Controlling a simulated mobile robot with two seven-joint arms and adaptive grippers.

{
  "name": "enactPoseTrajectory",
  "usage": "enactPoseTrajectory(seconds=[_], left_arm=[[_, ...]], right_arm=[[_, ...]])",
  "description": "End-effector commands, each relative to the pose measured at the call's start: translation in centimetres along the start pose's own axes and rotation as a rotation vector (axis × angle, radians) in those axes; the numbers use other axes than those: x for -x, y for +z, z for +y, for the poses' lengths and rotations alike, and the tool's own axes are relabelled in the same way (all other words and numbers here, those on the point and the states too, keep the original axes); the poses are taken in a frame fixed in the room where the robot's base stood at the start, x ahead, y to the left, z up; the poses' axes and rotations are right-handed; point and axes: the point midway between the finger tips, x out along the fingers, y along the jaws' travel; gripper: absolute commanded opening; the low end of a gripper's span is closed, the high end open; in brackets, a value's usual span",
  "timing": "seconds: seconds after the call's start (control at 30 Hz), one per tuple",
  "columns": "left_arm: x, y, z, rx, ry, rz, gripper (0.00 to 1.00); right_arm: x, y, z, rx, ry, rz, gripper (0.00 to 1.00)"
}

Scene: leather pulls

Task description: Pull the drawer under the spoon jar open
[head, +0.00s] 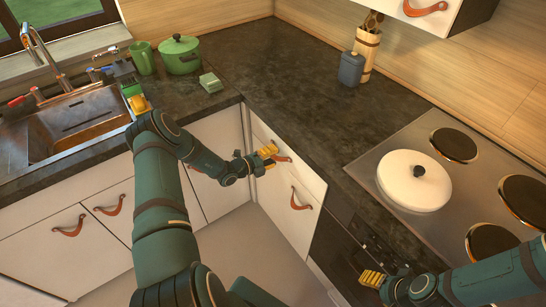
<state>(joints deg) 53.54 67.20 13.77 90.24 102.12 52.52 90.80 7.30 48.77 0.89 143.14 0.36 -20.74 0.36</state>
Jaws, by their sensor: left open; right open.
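The spoon jar (368,50), a tall light wooden holder with wooden spoons, stands on the dark counter by the back wall. Below the counter edge is a white upper drawer (309,178) with a brown leather pull (284,159). The drawer looks shut. My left gripper (268,157) is open, with its yellow fingertips right at the pull's left end. I cannot tell whether they touch it, and they hide part of the pull. My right gripper (371,279) is open and empty, low in front of the oven.
A lower front with a leather pull (300,199) sits below. The stove (460,185) carries a white lidded pan (412,185). A blue-grey canister (351,69) stands beside the jar. A green pot (180,57) and the sink (75,125) are left. The floor below is clear.

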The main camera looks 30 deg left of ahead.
Motion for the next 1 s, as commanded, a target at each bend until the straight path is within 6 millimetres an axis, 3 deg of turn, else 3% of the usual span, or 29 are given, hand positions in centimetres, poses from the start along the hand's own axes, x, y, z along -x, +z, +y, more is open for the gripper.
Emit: enactPoseTrajectory(seconds=[0.37, 0.47, 0.5, 0.83, 1.0], left_arm=[[-0.5, 0.0, 0.0, 0.000, 0.000, 0.000, 0.43], [-0.5, 0.0, 0.0, 0.000, 0.000, 0.000, 0.15], [-0.5, 0.0, 0.0, 0.000, 0.000, 0.000, 0.01], [-0.1, 0.0, 0.0, 0.000, 0.001, 0.000, 0.00], [1.6, 0.1, 0.4, 0.001, 0.002, -0.002, 0.00]], right_arm=[[0.0, 0.0, 0.0, 0.000, 0.000, -0.001, 0.61], [0.0, 0.0, 0.0, 0.000, 0.000, -0.001, 0.61], [0.0, 0.0, 0.0, 0.000, 0.000, -0.001, 0.61], [0.1, 0.0, 0.0, 0.000, 0.000, 0.000, 0.61], [0.4, -0.2, -0.2, -0.001, 0.000, 0.003, 0.61]])
